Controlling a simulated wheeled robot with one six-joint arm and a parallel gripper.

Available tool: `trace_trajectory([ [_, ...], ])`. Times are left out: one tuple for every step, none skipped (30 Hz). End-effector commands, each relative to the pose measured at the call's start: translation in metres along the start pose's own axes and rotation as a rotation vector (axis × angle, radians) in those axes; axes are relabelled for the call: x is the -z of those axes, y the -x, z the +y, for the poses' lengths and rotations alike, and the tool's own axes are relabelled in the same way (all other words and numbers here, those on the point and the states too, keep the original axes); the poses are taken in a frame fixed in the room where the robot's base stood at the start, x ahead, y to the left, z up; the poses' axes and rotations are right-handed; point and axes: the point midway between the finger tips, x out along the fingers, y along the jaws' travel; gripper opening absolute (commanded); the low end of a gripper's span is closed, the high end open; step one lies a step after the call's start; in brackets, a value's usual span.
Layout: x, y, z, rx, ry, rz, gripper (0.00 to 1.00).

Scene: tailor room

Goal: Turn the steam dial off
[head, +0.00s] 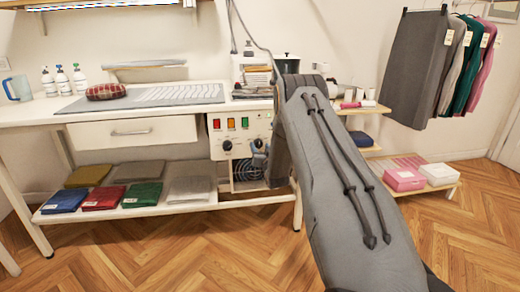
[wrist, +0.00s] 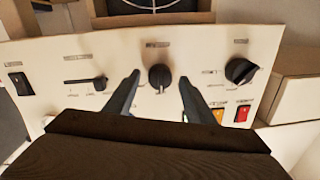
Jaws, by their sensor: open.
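A cream control panel (head: 240,125) is on the front of the work table, and it fills the wrist view (wrist: 205,60). In the wrist view, a black round dial (wrist: 160,77) is in the middle and a larger black dial (wrist: 240,71) is to its right. The labels are too small to read, so I cannot tell which is the steam dial. My gripper (wrist: 159,82) is open, its fingertips on either side of the middle dial with gaps showing. In the head view my arm hides part of the panel.
The wrist view also shows a slider (wrist: 99,83), a black rocker switch (wrist: 22,84), and orange (wrist: 217,115) and red (wrist: 242,113) lights near my right finger. Folded cloths lie on the low shelf (head: 55,217). The wooden floor in front is clear.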

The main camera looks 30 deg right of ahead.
Motion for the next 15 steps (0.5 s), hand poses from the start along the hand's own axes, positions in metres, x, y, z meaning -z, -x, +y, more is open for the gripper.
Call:
trace_trajectory([
  [0.0000,-0.0027,-0.0001,0.000,0.000,0.000,0.50],
  [0.0000,-0.0035,-0.0001,0.000,0.000,0.000,0.50],
  [-0.0001,-0.0042,-0.0001,0.000,0.000,0.000,0.50],
  [-0.0001,-0.0044,-0.0001,0.000,0.000,-0.001,0.50],
  [-0.0001,-0.0045,-0.0002,0.000,0.000,-0.001,0.50],
  [-0.0001,-0.0045,-0.0002,0.000,0.000,-0.001,0.50],
  [0.0000,-0.0045,-0.0002,0.000,0.000,-0.001,0.50],
  [-0.0001,-0.0044,-0.0002,0.000,0.000,-0.001,0.50],
  [0.0000,-0.0044,-0.0002,0.000,0.000,-0.001,0.50],
  [0.0000,-0.0043,-0.0002,0.000,0.000,-0.001,0.48],
  [0.0000,-0.0043,-0.0002,0.000,0.000,-0.001,0.43],
  [0.0000,-0.0043,-0.0002,0.000,0.000,-0.001,0.36],
  [0.0000,-0.0043,-0.0002,0.000,0.000,-0.001,0.31],
  [0.0000,-0.0043,-0.0002,0.000,0.000,-0.001,0.26],
  [0.0000,-0.0043,-0.0002,0.000,0.000,-0.001,0.19],
])
